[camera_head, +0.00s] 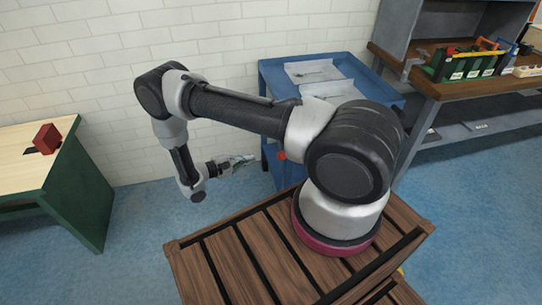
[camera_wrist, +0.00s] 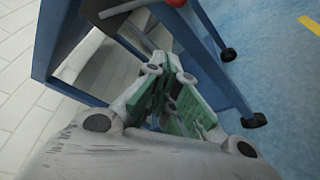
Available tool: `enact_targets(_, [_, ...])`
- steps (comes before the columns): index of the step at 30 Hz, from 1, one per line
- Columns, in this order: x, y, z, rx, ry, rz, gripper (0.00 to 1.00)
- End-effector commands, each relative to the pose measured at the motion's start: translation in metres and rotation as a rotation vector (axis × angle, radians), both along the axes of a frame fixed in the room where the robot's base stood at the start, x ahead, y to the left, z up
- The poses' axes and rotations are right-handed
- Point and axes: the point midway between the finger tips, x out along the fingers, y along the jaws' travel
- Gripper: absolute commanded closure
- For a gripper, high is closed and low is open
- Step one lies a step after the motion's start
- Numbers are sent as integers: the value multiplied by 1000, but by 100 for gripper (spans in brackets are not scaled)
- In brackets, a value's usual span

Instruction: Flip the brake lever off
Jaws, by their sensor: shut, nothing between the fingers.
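A grey bar (camera_wrist: 122,8) with a red ball end (camera_wrist: 175,3) shows at the top of the wrist view, on the blue cart (camera_wrist: 205,55). It looks like the brake lever. In the head view the red ball (camera_head: 281,155) sits on the near side of the blue cart (camera_head: 343,61), just right of my gripper (camera_head: 247,159). My gripper is shut and empty, its green-padded fingers (camera_wrist: 170,65) pointing toward the cart below the bar. It appears apart from the bar. The upper part of the lever is cut off in the wrist view.
The cart has dark casters (camera_wrist: 254,120) on the blue floor. A green table (camera_head: 82,190) with a red block (camera_head: 47,138) stands left. A wooden workbench (camera_head: 458,88) with a green toolbox (camera_head: 468,66) stands right. A white brick wall is behind. Floor between table and cart is clear.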

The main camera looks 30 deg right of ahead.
Motion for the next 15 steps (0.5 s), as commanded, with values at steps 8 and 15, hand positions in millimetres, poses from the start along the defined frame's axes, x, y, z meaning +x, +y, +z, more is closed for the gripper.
enact_targets(8, [0, -10, -1, 0, 3, -3, 100])
enact_targets(15, [-1, -54, -8, 0, 3, -6, 100])
